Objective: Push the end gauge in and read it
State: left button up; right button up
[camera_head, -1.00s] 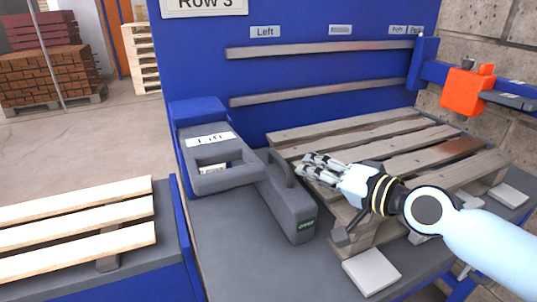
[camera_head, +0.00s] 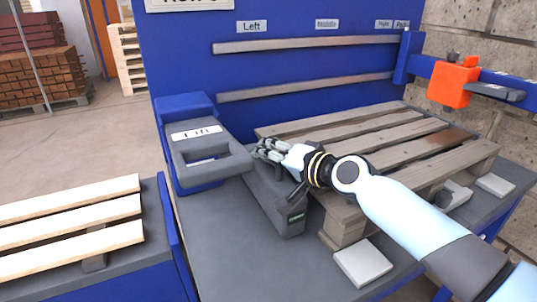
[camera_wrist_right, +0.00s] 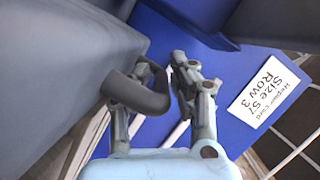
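An orange block (camera_head: 454,86) sits on the blue rail at the right, by a wooden pallet (camera_head: 400,140); I take it for the end gauge, and no reading is legible. My right gripper (camera_head: 268,150) is left of the pallet, over a grey tool (camera_head: 270,200) with a small green display. In the right wrist view my right gripper (camera_wrist_right: 188,75) looks open, with a dark curved handle (camera_wrist_right: 138,90) between its fingers; a firm hold is not visible. My left gripper is not in view.
A blue panel (camera_head: 290,70) rises behind. Pale blocks (camera_head: 363,262) lie around the pallet. A slatted pallet (camera_head: 75,225) is at the lower left. Bare grey table (camera_head: 235,255) shows in front.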

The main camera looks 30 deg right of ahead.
grip_shut()
jog(key=shift+a, duration=0.35)
jog(key=shift+o, duration=0.7)
grip_release()
jog(key=v, duration=1.2)
